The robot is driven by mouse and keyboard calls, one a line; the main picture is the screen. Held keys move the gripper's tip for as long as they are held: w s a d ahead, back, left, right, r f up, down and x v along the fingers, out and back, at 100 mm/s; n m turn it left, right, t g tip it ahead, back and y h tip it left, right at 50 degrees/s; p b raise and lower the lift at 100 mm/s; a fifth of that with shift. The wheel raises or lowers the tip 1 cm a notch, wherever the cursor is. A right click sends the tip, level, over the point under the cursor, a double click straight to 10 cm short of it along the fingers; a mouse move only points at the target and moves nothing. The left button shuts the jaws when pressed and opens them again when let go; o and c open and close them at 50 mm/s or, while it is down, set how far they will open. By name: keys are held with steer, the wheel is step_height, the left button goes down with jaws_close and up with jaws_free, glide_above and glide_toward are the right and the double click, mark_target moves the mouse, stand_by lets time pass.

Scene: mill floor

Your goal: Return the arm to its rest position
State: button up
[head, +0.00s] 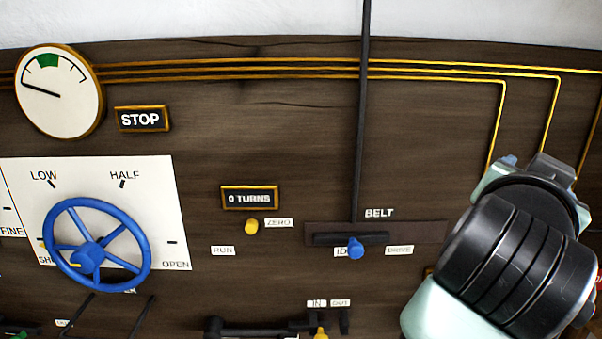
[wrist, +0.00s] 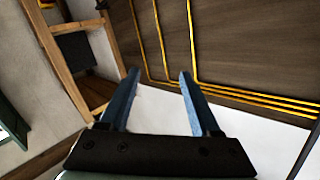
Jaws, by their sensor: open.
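My gripper (wrist: 160,88) shows in the wrist view with its two blue fingers apart and nothing between them. It points towards a white wall and the edge of the dark wooden panel, touching nothing that I can see. In the head view my arm fills the lower right, in front of the panel (head: 270,120). The gripper's fingers cannot be made out in the head view.
The panel carries a blue handwheel (head: 141,243), a dial gauge (head: 60,105), a STOP sign (head: 142,119), a turns counter (head: 250,197), and a belt lever with a blue knob (head: 356,248). Brass pipes (wrist: 270,99) run along it. A wooden frame (wrist: 62,55) stands left in the wrist view.

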steer(key=s+a+r+n+t, duration=0.2)
steer(key=a+r+n+t, duration=0.1)
steer(key=a+r+t, duration=0.55)
steer(key=s+a+r+n+t+y, duration=0.3)
steer(key=s+a+n+y, duration=0.1)
steer(key=a, duration=0.5)
steer(key=s+a+r+n+t+y, duration=0.4)
steer(key=a+y, duration=0.3)
steer(key=a, duration=0.2)
steer(key=shift+a+n+y, duration=0.2)
steer(key=shift+n+y, duration=0.1)
steer(key=shift+n, duration=0.2)
steer(key=shift+w+r, duration=0.1)
